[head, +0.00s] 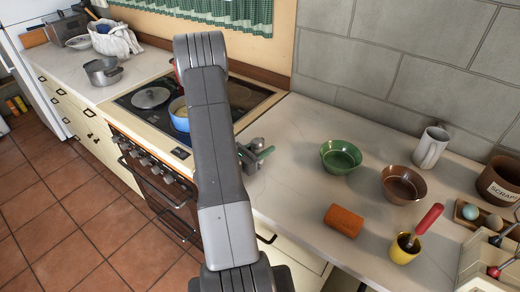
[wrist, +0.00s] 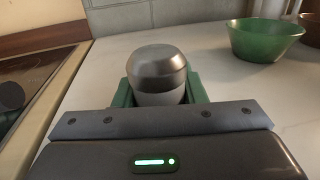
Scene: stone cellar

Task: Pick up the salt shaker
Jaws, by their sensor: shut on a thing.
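The salt shaker (wrist: 158,72) has a rounded metal cap and a paler body below it. In the wrist view it stands upright between the green fingers of my gripper (wrist: 159,94), one on each side of its body. My gripper is shut on it. Its lower part is hidden behind my gripper. In the head view my gripper (head: 260,156) is over the counter, just right of the stove, and the shaker is mostly hidden there. I cannot tell whether its base touches the counter.
A green bowl (head: 341,157), a brown bowl (head: 404,184), an orange block (head: 343,221) and a yellow cup (head: 404,251) stand to the right on the counter (head: 300,130). A blue pot (head: 180,117) is on the stove at left. Counter around my gripper is clear.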

